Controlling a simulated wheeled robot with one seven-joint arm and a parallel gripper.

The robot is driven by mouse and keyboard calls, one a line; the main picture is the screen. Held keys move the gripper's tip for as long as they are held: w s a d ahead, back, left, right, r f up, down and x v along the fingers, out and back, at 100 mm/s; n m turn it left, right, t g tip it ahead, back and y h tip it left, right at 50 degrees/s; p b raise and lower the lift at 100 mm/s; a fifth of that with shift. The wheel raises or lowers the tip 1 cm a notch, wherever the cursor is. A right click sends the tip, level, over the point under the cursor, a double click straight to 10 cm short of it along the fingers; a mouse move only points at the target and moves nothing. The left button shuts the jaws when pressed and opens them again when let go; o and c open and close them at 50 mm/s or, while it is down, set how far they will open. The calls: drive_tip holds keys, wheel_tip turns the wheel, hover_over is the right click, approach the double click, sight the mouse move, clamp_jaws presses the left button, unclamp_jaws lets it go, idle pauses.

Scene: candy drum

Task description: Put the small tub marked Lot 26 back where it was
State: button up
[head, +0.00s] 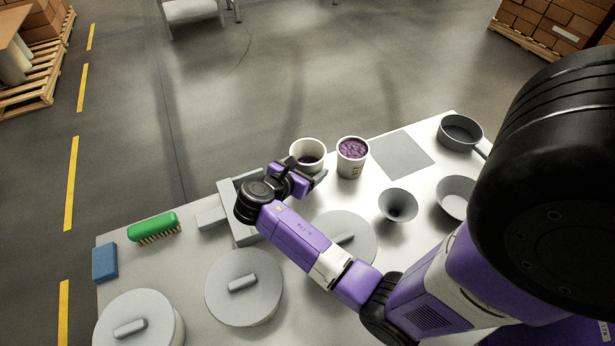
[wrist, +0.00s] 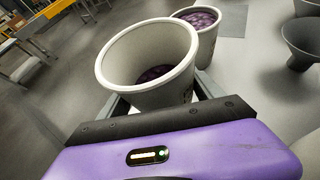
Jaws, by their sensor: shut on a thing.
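My gripper (head: 307,172) is shut on a white tub (head: 308,146) near the table's far edge. In the wrist view this tub (wrist: 183,75) sits between the fingers, upright or slightly tilted, with a little purple candy at its bottom. A second white tub (head: 353,170), filled near the rim with purple candy, stands just right of it; it also shows in the wrist view (wrist: 207,48). Marks on the tubs are too small to read, so I cannot tell which is Lot 26. I cannot tell whether the held tub touches the table.
A bare grey square (head: 402,153) lies right of the full tub. A pan (head: 460,132), a bowl (head: 457,197) and a funnel (head: 397,203) stand further right. A grey box (head: 240,232) is under my wrist. Lidded drums (head: 245,300), a green brush (head: 152,226) and a blue sponge (head: 105,262) are left.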

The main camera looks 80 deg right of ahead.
drive_tip(key=shift+f, duration=2.45)
drive_tip(key=shift+f, duration=0.1)
drive_tip(key=o, duration=1.9)
drive_tip(key=shift+a+r, duration=0.15)
drive_tip(key=shift+r, duration=0.05)
drive_tip(key=b+v, duration=0.1)
drive_tip(key=v, duration=1)
drive_tip(key=shift+w+a+r, duration=0.15)
drive_tip(key=shift+a, duration=0.15)
